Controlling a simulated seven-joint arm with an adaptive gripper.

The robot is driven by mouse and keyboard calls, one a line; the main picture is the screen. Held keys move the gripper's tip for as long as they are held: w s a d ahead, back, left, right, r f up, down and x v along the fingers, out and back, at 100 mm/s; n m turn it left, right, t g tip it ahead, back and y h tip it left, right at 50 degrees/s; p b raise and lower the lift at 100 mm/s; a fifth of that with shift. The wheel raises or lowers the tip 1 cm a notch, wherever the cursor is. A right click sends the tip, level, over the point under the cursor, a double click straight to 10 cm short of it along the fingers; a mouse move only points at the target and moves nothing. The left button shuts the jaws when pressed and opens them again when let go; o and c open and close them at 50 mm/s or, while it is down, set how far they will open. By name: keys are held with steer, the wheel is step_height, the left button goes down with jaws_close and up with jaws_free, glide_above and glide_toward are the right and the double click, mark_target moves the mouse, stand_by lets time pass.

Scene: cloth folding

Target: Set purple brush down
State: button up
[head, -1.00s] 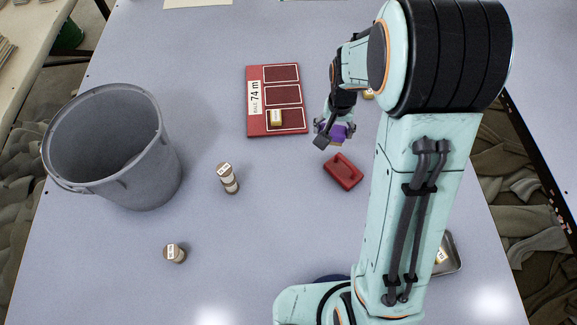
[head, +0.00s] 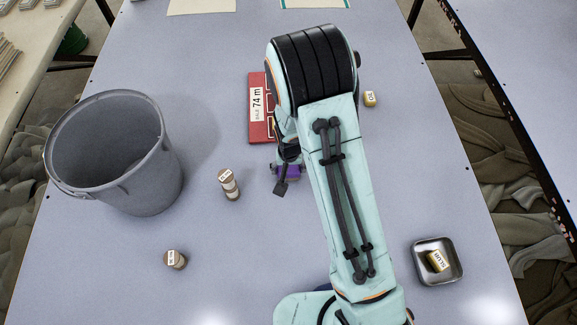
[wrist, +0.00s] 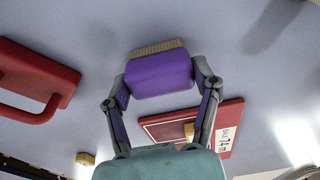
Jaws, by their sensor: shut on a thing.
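The purple brush (wrist: 160,76) is between the two fingers of my gripper (wrist: 163,85), which is shut on its sides. In the wrist view its tan bristles (wrist: 157,49) show along the far edge. In the head view the brush (head: 287,171) shows only partly, beside my arm and just below the red board. I cannot tell whether it touches the table.
The red board (head: 257,120) marked 74 m lies partly hidden behind my arm. A red handled block (wrist: 35,80) shows in the wrist view. A grey bucket (head: 150,185), small labelled cylinders (head: 229,185) and a metal tray (head: 425,275) stand around.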

steer(key=shift+f, duration=0.1)
steer(key=o, duration=1.2)
steer(key=shift+c, duration=0.2)
step_height(320, 180, up, 12)
steer(key=s, duration=0.2)
steer(key=s+d+r, duration=0.2)
steer(key=s+r, duration=0.1)
steer(key=s, duration=0.3)
steer(key=s+d+r+g, duration=0.1)
steer(key=s+d+r, duration=0.1)
steer(key=s+r, duration=0.2)
steer(key=s+d+r+n+g, duration=0.1)
steer(key=s+r, duration=0.3)
steer(key=s, duration=0.6)
steer(key=shift+s+d+y, duration=0.2)
steer(key=shift+d+y, duration=0.2)
steer(key=shift+d, duration=0.05)
